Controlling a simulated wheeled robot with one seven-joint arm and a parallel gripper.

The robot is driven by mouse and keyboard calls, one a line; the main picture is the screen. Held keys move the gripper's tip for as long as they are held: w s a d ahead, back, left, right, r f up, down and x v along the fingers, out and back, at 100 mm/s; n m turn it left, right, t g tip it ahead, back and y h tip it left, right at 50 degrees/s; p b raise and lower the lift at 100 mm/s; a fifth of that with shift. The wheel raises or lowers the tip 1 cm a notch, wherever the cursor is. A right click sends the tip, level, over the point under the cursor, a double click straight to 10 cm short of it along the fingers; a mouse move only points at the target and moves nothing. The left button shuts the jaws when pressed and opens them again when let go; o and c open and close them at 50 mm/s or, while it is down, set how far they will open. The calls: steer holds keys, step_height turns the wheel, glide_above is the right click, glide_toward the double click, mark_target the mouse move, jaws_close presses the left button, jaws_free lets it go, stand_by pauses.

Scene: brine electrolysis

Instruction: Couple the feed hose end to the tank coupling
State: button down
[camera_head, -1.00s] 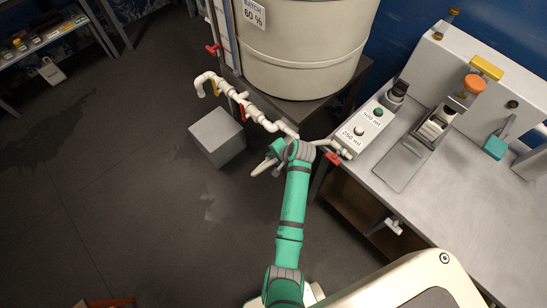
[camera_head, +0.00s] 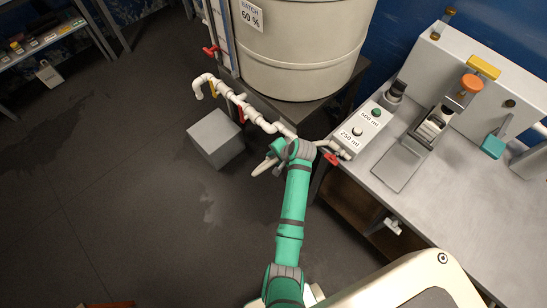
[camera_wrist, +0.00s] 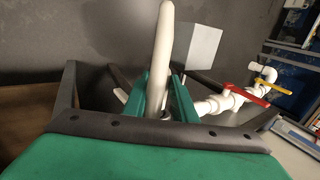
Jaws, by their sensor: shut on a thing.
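My gripper (camera_wrist: 163,98) is shut on a pale tubular piece (camera_wrist: 164,40), which looks like the feed hose end, and it rises between the green fingers. In the head view my gripper (camera_head: 268,160) is small and partly hidden by my wrist, beside the tank's white pipework (camera_head: 250,112). That pipework also shows to the right of the fingers in the wrist view (camera_wrist: 215,104), with a red and a yellow handle. I cannot tell which fitting is the tank coupling, or whether the held piece touches it. The large cream tank (camera_head: 295,60) stands behind.
A grey block (camera_head: 215,140) sits on the floor left of my gripper. A metal bench (camera_head: 440,190) with a dosing panel, a red-handled valve (camera_head: 331,159) and other equipment stands at right. The floor at left is mostly clear.

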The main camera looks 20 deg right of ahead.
steer(key=shift+d, duration=0.1)
stand_by(0.3)
steer(key=c, duration=1.4)
jaws_free()
steer(key=shift+r, duration=0.1)
steer(key=v, duration=1)
steer(key=shift+s+r, duration=0.2)
steer(key=shift+r, duration=0.05)
steer(key=shift+f, duration=0.1)
